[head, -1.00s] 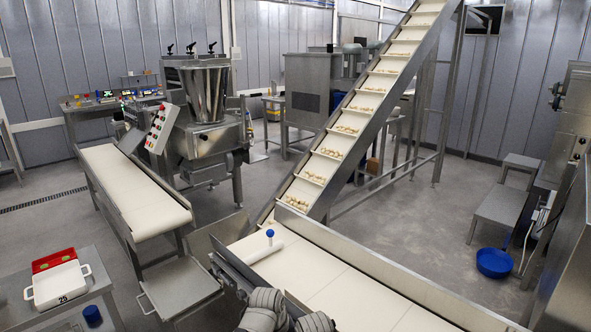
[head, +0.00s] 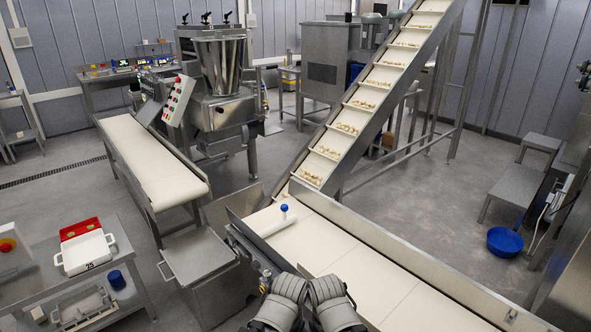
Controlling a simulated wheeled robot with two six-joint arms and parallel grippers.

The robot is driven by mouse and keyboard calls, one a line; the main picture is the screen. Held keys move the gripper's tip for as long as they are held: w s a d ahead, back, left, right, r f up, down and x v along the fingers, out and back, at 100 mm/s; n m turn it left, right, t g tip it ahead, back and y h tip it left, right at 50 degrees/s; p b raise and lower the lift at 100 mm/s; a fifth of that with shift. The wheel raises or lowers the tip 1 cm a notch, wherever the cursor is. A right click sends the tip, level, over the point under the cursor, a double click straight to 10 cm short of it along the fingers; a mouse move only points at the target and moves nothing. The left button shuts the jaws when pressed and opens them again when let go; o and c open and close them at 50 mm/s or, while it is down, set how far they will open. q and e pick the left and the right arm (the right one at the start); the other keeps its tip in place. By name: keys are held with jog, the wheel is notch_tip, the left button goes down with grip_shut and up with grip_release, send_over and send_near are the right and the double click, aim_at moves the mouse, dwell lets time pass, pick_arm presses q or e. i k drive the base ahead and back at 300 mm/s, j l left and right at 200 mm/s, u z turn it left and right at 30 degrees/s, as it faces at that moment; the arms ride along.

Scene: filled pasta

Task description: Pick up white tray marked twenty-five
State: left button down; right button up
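The white tray (head: 84,252) marked 25 sits on a steel table at the left in the head view, beside a red container (head: 80,229) just behind it. It has handles at both ends and looks upright.
A wide belt conveyor (head: 330,255) with a blue-topped roller lies ahead. A flat conveyor (head: 150,160) stands behind. Floor between table and flat conveyor is open.

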aim_at(80, 254)
jog(key=u, duration=1.6)
jog(key=i+j+u, duration=0.1)
jog(key=i+j, duration=0.6)
jog(key=i, duration=0.2)
jog(key=i+j+u, duration=0.15)
jog(key=i+j, duration=0.2)
jog(key=i, duration=0.15)
jog(key=i+j, duration=0.3)
jog(key=i, duration=0.15)
jog(key=i+l, duration=0.15)
jog(key=i, duration=0.25)
jog(key=j+u, duration=0.05)
